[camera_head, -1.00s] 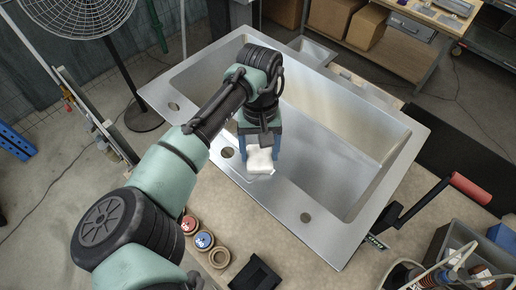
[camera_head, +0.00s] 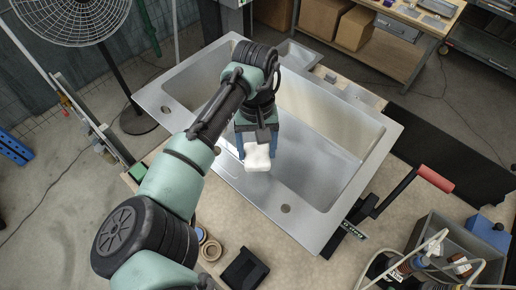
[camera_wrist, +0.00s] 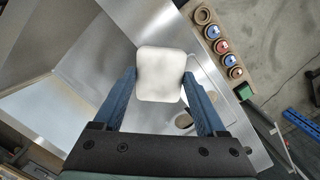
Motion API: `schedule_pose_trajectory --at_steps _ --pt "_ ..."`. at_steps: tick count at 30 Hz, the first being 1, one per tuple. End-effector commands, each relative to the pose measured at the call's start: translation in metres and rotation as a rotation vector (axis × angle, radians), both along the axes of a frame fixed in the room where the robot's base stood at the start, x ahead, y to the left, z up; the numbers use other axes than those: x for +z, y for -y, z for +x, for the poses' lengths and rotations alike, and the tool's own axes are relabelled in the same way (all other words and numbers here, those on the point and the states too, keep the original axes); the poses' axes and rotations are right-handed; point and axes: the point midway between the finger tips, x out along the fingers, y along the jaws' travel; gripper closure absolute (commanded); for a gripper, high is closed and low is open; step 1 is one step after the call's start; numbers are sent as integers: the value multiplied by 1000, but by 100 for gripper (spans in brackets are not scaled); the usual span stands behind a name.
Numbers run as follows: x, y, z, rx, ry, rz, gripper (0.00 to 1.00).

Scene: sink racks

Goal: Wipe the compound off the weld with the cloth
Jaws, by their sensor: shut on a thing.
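The cloth (camera_head: 257,158) is a white, rounded pad at the fingertips of my gripper (camera_head: 257,150). My gripper is shut on it; in the wrist view the cloth (camera_wrist: 160,72) sits between the two blue fingers (camera_wrist: 160,84). The steel sink (camera_head: 245,182) lies under my gripper. The cloth appears over the inner edge of the front deck and the basin; I cannot tell whether it touches the steel. I cannot make out the weld or any compound on it; the cloth and fingers may hide them.
Small round tins (camera_wrist: 221,46) stand in a row on a wooden strip. A red-handled tool (camera_head: 435,179) stands at the sink's right end. A black tray (camera_head: 245,270) lies in front. A grey bin (camera_head: 455,240) holds bottles. A fan (camera_head: 75,18) stands at the left.

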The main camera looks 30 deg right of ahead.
Motion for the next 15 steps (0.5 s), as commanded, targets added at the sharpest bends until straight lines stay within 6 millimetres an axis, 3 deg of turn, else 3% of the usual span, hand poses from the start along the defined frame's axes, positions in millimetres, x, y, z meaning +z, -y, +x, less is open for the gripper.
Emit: schedule_pose_trajectory --at_steps 9,15 --pt "27 -2 8 0 1 0 71" --pt "31 -2 9 0 0 1 71"
